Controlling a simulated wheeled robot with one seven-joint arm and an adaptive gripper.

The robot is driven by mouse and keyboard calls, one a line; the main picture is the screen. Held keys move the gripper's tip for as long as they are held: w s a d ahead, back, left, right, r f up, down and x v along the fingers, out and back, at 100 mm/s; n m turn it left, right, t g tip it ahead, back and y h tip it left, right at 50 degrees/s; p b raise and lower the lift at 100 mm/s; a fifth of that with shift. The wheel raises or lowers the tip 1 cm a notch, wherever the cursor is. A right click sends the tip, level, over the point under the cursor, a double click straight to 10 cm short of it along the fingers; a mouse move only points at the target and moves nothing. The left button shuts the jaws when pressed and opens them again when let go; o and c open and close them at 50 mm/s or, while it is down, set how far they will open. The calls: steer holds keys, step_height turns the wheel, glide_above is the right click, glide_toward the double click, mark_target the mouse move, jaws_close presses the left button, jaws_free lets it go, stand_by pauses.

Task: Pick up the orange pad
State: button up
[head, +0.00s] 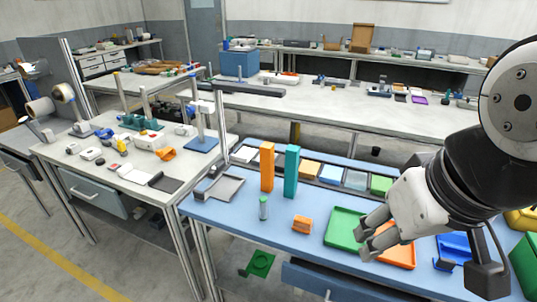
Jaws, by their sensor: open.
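A light orange square pad (309,169) lies in the row of coloured squares along the back of the blue table. A tall orange block (267,167) stands to its left, and a teal block (291,172) stands between them. A small orange piece (302,224) lies near the table's front edge. My gripper (362,238) is at the right, in front of the green tray (345,222) and the orange tray (403,257). It is open, with its two fingers apart and pointing left. It is well to the front right of the pad and hides part of both trays.
The blue table (235,214) also holds a grey tray (220,188), a small green-and-grey cylinder (263,208) and a blue tray (454,246). A white table (85,168) with tools stands at the left. The table's middle, around the small orange piece, is mostly clear.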

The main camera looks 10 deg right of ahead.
stand_by(0.3)
steer(key=o, duration=0.3)
steer(key=shift+o, duration=0.8)
steer(key=shift+w, duration=0.3)
steer(key=n+g+b, duration=0.4)
steer(key=n+b, duration=0.3)
steer(key=n, duration=0.5)
glide_above(303, 219)
step_height(303, 219, down, 19)
step_height(303, 219, down, 14)
steer(key=shift+r, duration=0.15)
